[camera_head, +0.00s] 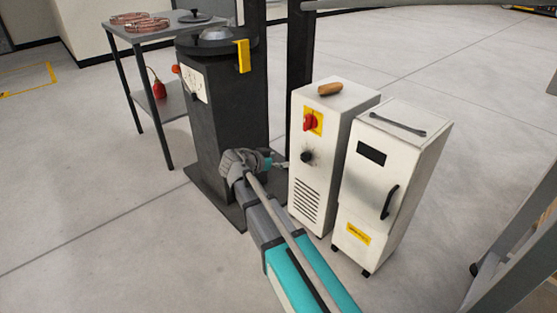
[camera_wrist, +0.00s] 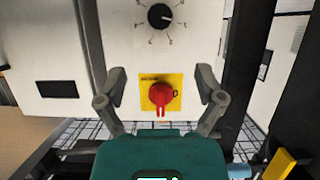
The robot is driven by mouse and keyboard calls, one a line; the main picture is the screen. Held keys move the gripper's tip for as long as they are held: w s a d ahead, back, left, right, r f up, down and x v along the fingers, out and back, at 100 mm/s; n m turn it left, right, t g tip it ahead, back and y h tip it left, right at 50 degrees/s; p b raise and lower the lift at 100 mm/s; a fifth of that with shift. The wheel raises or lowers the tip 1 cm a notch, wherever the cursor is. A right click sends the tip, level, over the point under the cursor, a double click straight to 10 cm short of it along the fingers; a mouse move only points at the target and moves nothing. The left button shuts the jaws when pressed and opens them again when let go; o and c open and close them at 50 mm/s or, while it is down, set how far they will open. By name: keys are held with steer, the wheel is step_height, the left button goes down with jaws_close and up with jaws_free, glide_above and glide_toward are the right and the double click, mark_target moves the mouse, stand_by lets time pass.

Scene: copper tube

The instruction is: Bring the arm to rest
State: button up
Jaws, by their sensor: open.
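My gripper (camera_head: 282,164) is at the end of my outstretched arm, between the dark pillar and the white cabinet; my arm partly hides it in the head view. In the wrist view my gripper (camera_wrist: 162,78) is open, its two grey fingers spread apart with nothing held. The cabinet's red rotary switch (camera_wrist: 160,94) on a yellow plate shows between the fingers, which look apart from it. The black dial (camera_wrist: 160,16) shows above the switch there. In the head view the red switch (camera_head: 309,122) is above the black dial (camera_head: 307,157).
A white cabinet (camera_head: 339,115) with a wooden-handled item (camera_head: 330,88) on top stands beside a second white unit (camera_head: 402,168) with a black handle. The dark pillar (camera_head: 228,125) is close left. A grey table (camera_head: 186,24) holds copper coils (camera_head: 146,24). The left floor is clear.

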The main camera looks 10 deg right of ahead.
steer(key=s+d+n+g+y+p, duration=0.5)
steer(key=s+d+p, duration=0.4)
steer(key=s, duration=0.2)
steer(key=s+r+n+g+y+p, duration=0.3)
steer(key=s+r+n+y+p, duration=0.25)
steer(key=s+p, duration=0.4)
step_height(320, 180, up, 36)
steer(key=s+p, duration=0.1)
steer(key=p, duration=3.4)
steer(key=shift+s+r, duration=0.15)
steer(key=shift+r, duration=0.1)
steer(key=shift+d+y, duration=0.1)
steer(key=shift+y, duration=0.15)
